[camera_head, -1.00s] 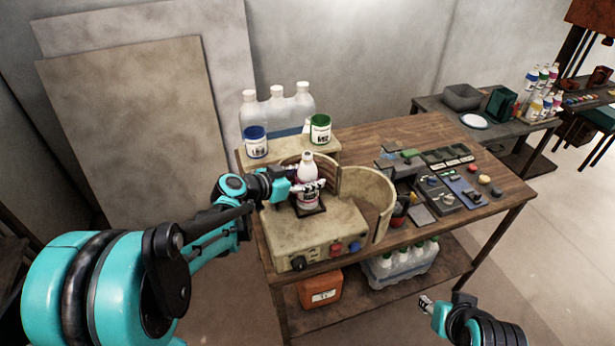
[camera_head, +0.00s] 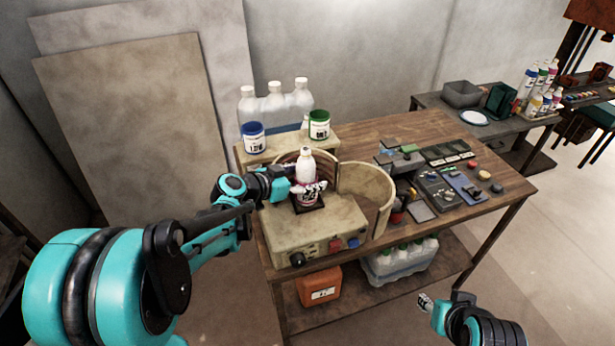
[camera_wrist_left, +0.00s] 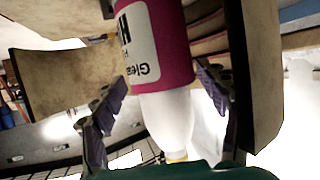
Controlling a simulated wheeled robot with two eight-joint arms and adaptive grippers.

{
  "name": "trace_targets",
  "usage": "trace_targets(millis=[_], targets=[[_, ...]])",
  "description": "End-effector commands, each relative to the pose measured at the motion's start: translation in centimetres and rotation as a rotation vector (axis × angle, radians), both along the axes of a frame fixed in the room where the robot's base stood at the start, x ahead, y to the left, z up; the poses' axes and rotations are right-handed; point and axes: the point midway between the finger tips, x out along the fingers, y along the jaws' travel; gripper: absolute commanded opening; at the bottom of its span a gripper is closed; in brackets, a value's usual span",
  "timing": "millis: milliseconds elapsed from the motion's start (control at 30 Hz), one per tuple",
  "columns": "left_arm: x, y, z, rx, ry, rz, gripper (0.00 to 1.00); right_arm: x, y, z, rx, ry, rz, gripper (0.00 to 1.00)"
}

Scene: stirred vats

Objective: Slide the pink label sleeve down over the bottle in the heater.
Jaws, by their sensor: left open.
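The white bottle (camera_head: 306,163) stands upright in the heater (camera_head: 317,232). The pink label sleeve (camera_head: 309,201) is around its lower body, with the white shoulder and neck bare above. In the left wrist view the bottle (camera_wrist_left: 168,118) appears upside down, with the sleeve (camera_wrist_left: 172,45) around its body and its white lettered panel showing. My left gripper (camera_head: 308,188) is open, its fingers on either side of the bottle; they also show apart in the left wrist view (camera_wrist_left: 160,105). The sleeve's bottom edge is partly hidden. My right gripper (camera_head: 427,303) is low at the front right, away from the bottle.
A curved guard (camera_head: 366,196) rises right of the bottle. Behind it stand a blue-lidded jar (camera_head: 254,140), a green-lidded jar (camera_head: 319,127) and large clear bottles (camera_head: 275,108). Small trays and parts crowd the table's right side. An orange container (camera_head: 320,287) sits on the lower shelf.

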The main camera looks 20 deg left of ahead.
Motion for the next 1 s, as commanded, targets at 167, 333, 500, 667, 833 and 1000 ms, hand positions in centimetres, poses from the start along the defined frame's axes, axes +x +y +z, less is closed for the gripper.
trace_targets(millis=[167,333,500,667,833,1000], targets=[[0.0,0.3,0.0,0.002,0.0,0.007,0.78,0.0,0.0,0.0,0.0,0.0,0.0,0.4],[-1.3,1.3,0.6,0.001,0.001,0.011,0.78,0.0,0.0,0.0,0.0,0.0,0.0,0.4],[-4.2,3.2,2.0,0.003,0.002,0.014,0.78,0.0,0.0,0.0,0.0,0.0,0.0,0.4],[-6.9,4.7,3.3,0.005,0.002,0.013,0.78,0.0,0.0,0.0,0.0,0.0,0.0,0.4],[-8.6,5.8,4.2,0.005,0.002,0.01,0.78,0.0,0.0,0.0,0.0,0.0,0.0,0.4],[-9.3,6.0,4.6,0.005,0.0,0.004,0.78,0.0,0.0,0.0,0.0,0.0,0.0,0.4]])
